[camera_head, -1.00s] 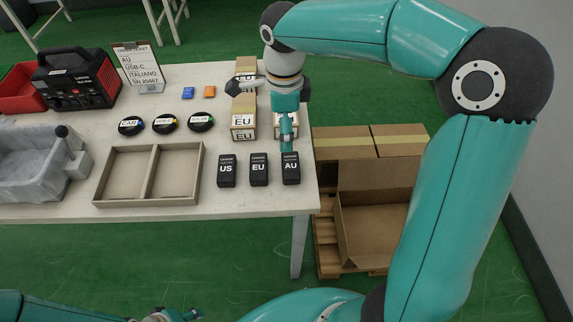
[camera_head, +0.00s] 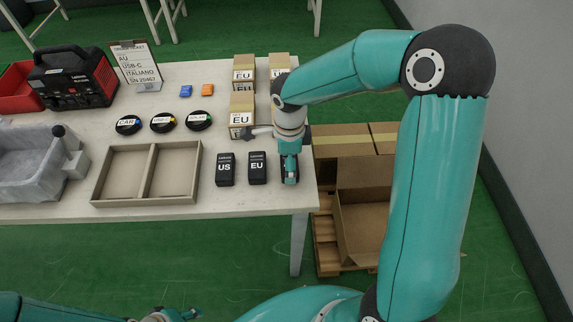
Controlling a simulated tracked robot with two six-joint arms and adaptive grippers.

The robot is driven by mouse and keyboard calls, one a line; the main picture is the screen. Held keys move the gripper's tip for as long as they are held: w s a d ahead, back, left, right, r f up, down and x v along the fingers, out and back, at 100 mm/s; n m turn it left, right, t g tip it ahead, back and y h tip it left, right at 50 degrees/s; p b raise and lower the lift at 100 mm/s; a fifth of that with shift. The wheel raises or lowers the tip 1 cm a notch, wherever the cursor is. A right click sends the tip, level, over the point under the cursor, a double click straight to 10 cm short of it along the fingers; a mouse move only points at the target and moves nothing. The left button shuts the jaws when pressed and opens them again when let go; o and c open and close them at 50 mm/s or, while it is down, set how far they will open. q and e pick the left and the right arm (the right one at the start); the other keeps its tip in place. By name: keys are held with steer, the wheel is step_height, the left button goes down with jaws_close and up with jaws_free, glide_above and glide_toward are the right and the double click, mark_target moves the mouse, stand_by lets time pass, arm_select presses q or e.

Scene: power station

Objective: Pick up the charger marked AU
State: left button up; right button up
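My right gripper (camera_head: 290,178) points down at the right front of the table, over the spot to the right of the EU charger. The black charger marked AU is almost wholly hidden behind this gripper, and its label does not show. I cannot tell whether the fingers are closed on it. The black charger marked EU (camera_head: 257,168) stands just left of the gripper, and the one marked US (camera_head: 225,169) stands left of that. My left gripper (camera_head: 180,315) is low at the bottom edge, away from the table, and only partly in view.
A divided tray (camera_head: 146,203), empty, lies left of the chargers. Boxes marked EU (camera_head: 241,133) stand behind them. Several black cable coils (camera_head: 163,122), a grey bin (camera_head: 35,172), a sign (camera_head: 136,65) and a black-red power unit (camera_head: 75,77) are further left. Cartons (camera_head: 365,215) stand beyond the table's right edge.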

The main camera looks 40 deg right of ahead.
steer(key=shift+f, duration=0.1)
steer(key=shift+c, duration=0.2)
steer(key=c, duration=1)
steer(key=shift+o, duration=0.2)
steer(key=shift+r, duration=0.2)
